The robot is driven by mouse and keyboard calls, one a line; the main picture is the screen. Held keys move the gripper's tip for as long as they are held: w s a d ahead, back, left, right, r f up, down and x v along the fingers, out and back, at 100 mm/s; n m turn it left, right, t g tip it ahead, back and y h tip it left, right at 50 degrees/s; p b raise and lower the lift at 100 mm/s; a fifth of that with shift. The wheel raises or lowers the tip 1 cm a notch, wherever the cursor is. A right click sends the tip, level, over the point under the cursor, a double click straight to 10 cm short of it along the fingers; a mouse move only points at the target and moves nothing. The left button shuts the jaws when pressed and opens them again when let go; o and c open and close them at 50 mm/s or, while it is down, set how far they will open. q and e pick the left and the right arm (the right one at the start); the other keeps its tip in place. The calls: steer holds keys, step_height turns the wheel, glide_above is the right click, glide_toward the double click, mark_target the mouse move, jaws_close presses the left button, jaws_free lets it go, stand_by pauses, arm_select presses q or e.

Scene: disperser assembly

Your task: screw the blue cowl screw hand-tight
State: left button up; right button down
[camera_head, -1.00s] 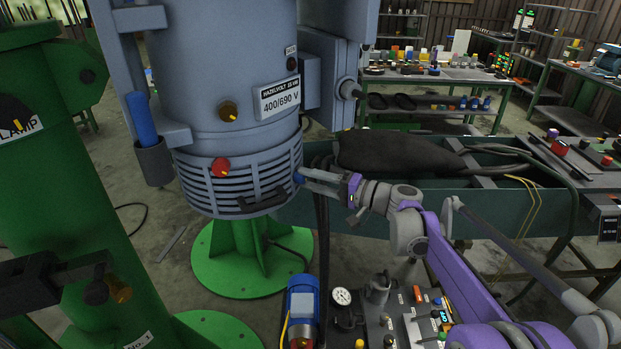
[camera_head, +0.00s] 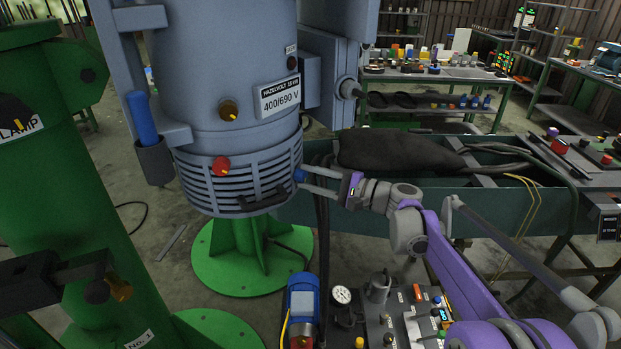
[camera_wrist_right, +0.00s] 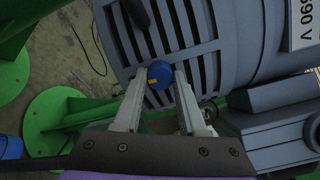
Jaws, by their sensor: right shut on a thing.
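The blue cowl screw (camera_head: 299,176) sits on the right side of the motor's slatted cowl (camera_head: 245,180). In the right wrist view the blue screw (camera_wrist_right: 159,74) shows as a round knob with a small yellow mark, against the cowl slats. My right gripper (camera_head: 307,178) reaches it from the right, its fingers lying on either side of the knob. In the right wrist view the right gripper (camera_wrist_right: 159,82) is shut on the blue screw. How deep the screw is seated is hidden. My left gripper is not in view.
A green column (camera_head: 70,200) stands at left. A control panel (camera_head: 400,322) and blue pump (camera_head: 302,300) are below.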

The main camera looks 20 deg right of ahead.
steer(key=shift+r, duration=0.1)
steer(key=shift+c, duration=2.4)
jaws_free()
steer(key=b+v, duration=0.1)
steer(key=v, duration=1)
steer(key=s+a+f+n+g+h+p, duration=0.1)
steer(key=s+a+f+n+g+h, duration=0.5)
steer(key=s+a+f, duration=0.75)
steer(key=s+d+f+n+h, duration=0.2)
steer(key=s+f+n+h, duration=0.1)
steer(key=s, duration=0.4)
steer(key=s+d+f+n+h, duration=0.3)
steer(key=s+f+n+h, duration=0.1)
steer(key=s+f, duration=0.2)
steer(key=shift+s+h+p, duration=0.3)
steer(key=shift+s+p, duration=0.1)
steer(key=shift+s, duration=0.35)
